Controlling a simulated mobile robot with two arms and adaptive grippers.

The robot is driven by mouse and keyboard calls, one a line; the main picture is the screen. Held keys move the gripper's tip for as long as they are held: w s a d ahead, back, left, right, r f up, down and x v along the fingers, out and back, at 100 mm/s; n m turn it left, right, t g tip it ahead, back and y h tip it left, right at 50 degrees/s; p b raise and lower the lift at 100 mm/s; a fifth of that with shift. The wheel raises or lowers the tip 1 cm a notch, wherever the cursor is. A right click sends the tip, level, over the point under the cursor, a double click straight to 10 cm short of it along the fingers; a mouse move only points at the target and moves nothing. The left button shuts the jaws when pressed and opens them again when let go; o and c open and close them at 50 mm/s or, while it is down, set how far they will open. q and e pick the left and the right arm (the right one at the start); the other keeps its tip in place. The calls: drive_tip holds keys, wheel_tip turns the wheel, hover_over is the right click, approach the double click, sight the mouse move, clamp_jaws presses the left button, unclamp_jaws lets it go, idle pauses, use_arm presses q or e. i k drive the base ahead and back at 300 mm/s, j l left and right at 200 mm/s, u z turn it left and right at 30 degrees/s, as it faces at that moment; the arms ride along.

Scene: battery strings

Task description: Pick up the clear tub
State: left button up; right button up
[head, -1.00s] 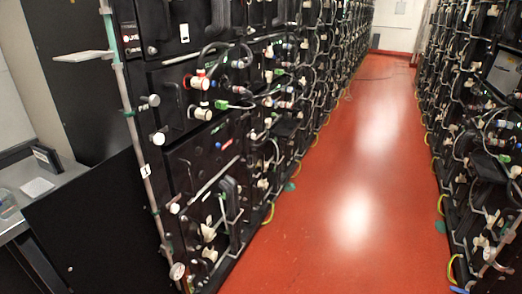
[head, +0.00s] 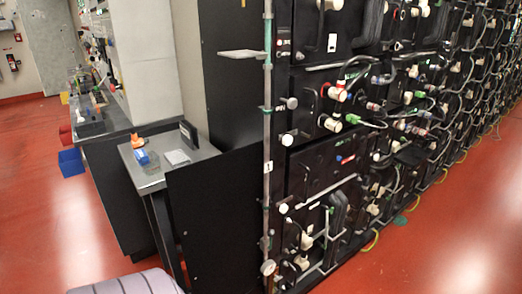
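A small clear, bluish container (head: 150,161), which looks like the clear tub, sits on the small grey metal table (head: 150,178) left of the battery rack. It is small in the head view, and its contents cannot be made out. A blue item (head: 141,156) is right beside it or inside it; I cannot tell which. Neither of my grippers is in view.
On the same table are an orange item (head: 137,141), a white flat square (head: 177,157) and a dark upright box (head: 189,134). A black panel (head: 218,225) borders the table's right side. A longer bench (head: 107,128) stands behind. Red floor (head: 40,200) is open at left.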

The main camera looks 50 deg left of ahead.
sight(150, 161)
drive_tip(key=u, duration=2.5)
